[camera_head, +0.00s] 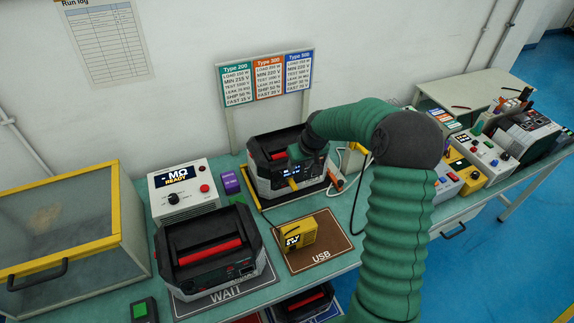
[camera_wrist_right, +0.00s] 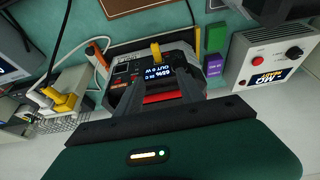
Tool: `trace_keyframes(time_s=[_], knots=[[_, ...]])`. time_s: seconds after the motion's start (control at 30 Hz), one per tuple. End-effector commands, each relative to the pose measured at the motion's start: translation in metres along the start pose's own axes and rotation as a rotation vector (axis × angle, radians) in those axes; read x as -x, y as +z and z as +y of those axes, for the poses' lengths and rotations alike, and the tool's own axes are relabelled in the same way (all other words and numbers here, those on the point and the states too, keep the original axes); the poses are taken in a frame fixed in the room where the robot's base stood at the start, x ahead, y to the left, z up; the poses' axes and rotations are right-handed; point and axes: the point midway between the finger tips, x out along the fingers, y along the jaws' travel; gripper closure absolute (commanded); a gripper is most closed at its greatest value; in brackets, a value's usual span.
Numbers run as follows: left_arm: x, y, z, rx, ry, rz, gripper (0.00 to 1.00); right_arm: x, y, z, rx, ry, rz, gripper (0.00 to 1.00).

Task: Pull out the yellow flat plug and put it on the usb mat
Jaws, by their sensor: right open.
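A yellow plug (camera_head: 293,184) sticks out of the front panel of the rear black and grey power unit (camera_head: 262,180). In the wrist view the plug (camera_wrist_right: 156,50) stands at the edge of the unit's panel, beside its lit display. My right gripper (camera_head: 306,150) is over this unit. Its two dark fingers (camera_wrist_right: 163,90) are apart, near the display, with nothing seen held between them. The brown USB mat (camera_head: 338,245) lies in front of the unit, with a yellow device (camera_head: 300,235) on it. My left gripper is not in view.
A second power unit (camera_head: 210,250) stands on the WAIT mat. A white meter box (camera_head: 184,190) and a purple block (camera_head: 231,182) are to the left of the rear unit. Another yellow plug (camera_wrist_right: 62,101) sits at a white socket block. The USB mat's right part is clear.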

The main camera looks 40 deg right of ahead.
Motion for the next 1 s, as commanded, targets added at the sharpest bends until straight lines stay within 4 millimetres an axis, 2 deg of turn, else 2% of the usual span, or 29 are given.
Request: trace_keyframes(time_s=[0.17,0.43,0.7,0.83,1.0], knots=[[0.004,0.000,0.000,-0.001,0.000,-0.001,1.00,-0.031,0.001,-0.004,0.001,0.000,-0.006,0.55],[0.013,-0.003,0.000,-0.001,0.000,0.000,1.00,-0.094,-0.001,-0.015,0.007,0.008,-0.005,0.55],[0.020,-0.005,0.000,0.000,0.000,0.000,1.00,-0.147,0.000,-0.009,0.004,0.008,-0.003,0.55],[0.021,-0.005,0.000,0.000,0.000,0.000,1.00,-0.159,0.000,-0.008,0.004,0.008,-0.003,0.55],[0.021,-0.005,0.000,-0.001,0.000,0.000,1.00,-0.163,-0.001,-0.008,0.004,0.008,-0.002,0.55]])
